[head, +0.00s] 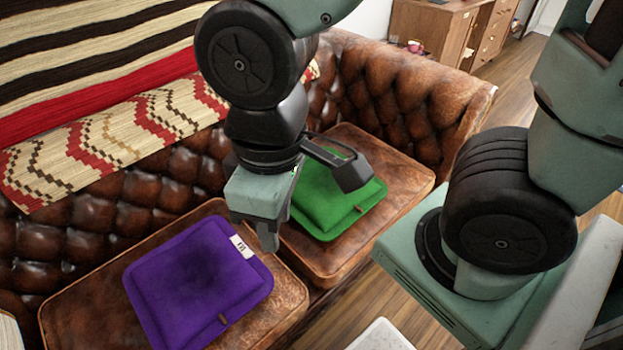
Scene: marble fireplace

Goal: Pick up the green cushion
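The green cushion (330,211) lies on the right seat of the brown leather sofa, in the middle of the head view. A small brown tag shows on its front edge. My gripper (270,238) points down in front of the cushion's left side, and a dark bracket on my wrist hides part of its upper area. I see the gripper from the side, so its opening does not show. No cushion shows in its grasp, and I cannot tell its exact height above the seat.
A purple cushion (196,282) with a white label lies on the left seat. The tufted sofa (410,90) has a raised back and right arm, with a striped blanket (105,135) over the back. A wooden cabinet (430,30) stands behind. Wooden floor shows at the right.

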